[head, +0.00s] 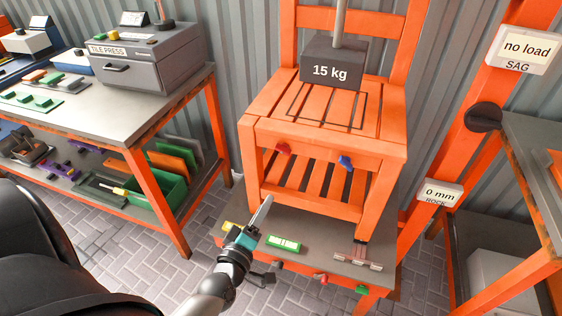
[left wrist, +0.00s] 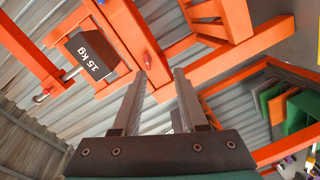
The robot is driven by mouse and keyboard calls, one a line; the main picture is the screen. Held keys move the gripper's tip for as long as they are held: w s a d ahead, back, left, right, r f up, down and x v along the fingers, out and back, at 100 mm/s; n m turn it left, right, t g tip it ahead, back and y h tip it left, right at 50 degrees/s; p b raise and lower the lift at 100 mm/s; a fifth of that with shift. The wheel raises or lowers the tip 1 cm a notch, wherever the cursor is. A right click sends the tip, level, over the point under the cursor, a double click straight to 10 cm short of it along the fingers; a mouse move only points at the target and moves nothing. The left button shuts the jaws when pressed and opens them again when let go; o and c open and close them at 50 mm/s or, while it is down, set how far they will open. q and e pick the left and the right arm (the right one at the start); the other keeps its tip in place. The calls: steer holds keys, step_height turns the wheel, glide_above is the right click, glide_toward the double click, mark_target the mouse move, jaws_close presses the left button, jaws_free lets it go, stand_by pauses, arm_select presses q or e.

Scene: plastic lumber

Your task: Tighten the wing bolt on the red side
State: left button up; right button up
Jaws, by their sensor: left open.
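An orange chair (head: 330,112) stands on a grey-topped orange stand. On its front rail are a red wing bolt (head: 283,148) at the left and a blue wing bolt (head: 345,161) to its right. My left gripper (head: 266,202) is open and empty, below and a little left of the red bolt and apart from it. In the left wrist view its two fingers (left wrist: 160,78) point toward the chair, with a small red bolt (left wrist: 147,60) beyond the fingertips. My right gripper is not in view.
A 15 kg weight (head: 332,64) sits on the chair seat. The stand top (head: 318,240) holds a green-and-white level-like piece (head: 284,243) and a small grey fixture (head: 358,256). A workbench (head: 120,110) stands left, and an orange post with a "0 mm" sign (head: 440,192) right.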

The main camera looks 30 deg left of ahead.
arm_select(q)
step_height(320, 180, up, 3)
steer(key=a+n+t, duration=0.1)
steer(key=y+b, duration=0.1)
steer(key=b, duration=0.1)
glide_toward(282, 152)
steer(key=x, duration=0.8)
steer(key=shift+w+a, duration=0.1)
steer(key=shift+w, duration=0.25)
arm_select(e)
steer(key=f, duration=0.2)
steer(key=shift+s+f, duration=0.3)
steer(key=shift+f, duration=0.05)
arm_select(q)
steer(key=shift+n, duration=0.3)
jaws_close()
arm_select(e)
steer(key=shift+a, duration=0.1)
